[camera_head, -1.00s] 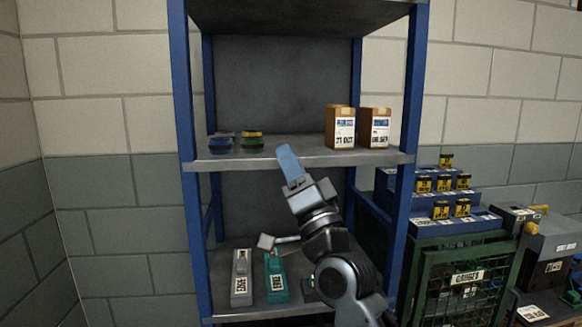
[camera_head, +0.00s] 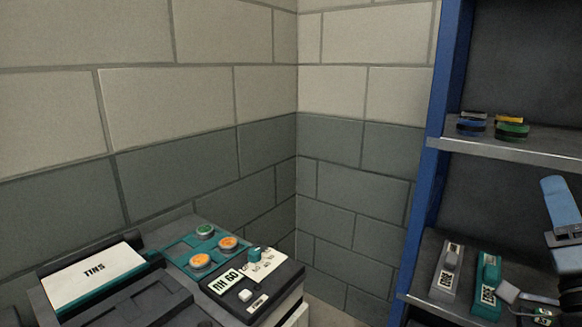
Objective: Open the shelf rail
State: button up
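The blue-framed shelf unit (camera_head: 433,150) stands at the right, cut off by the picture's edge. A pale metal strip (camera_head: 490,153) runs along the front of its upper shelf; I cannot tell whether this is the shelf rail. My gripper (camera_head: 556,195) is at the right edge, in front of the shelf and below the strip. Only a blue finger shape and part of the grey body show, so its opening is hidden. On the lower shelf are a grey labelled box (camera_head: 446,278), a teal labelled box (camera_head: 487,283) and a pale lever-like piece (camera_head: 508,292).
At the lower left stands a console with a teal button panel (camera_head: 190,250), a black knob panel (camera_head: 277,282) and a white labelled lid (camera_head: 93,272). Block walls meet in a corner behind.

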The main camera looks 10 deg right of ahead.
jog(key=s+a+f+n+g+y, duration=0.1)
jog(key=s+a+f+n+y, duration=0.25)
jog(key=a+f, duration=0.5)
jog(key=s+a+f+n+g+y, duration=0.2)
jog(key=s+a+f+n, duration=0.1)
jog(key=s, duration=0.5)
jog(key=s+a+f+n+g+y, duration=0.2)
jog(key=s+a+f+n+y, duration=0.1)
jog(key=s, duration=0.5)
jog(key=s+a+f+n+g+y, duration=0.1)
jog(key=s+a+f+n+y, duration=0.1)
jog(key=s+a+f+n, duration=0.2)
jog(key=s+a+f, duration=0.3)
jog(key=s+f, duration=0.1)
jog(key=shift+f+n+g, duration=0.25)
jog(key=shift+n+g, duration=0.1)
jog(key=shift+g, duration=0.05)
jog(key=shift+o, duration=0.8)
jog(key=shift+s+a+y, duration=0.15)
jog(key=shift+s+y, duration=0.2)
jog(key=shift+s, duration=0.1)
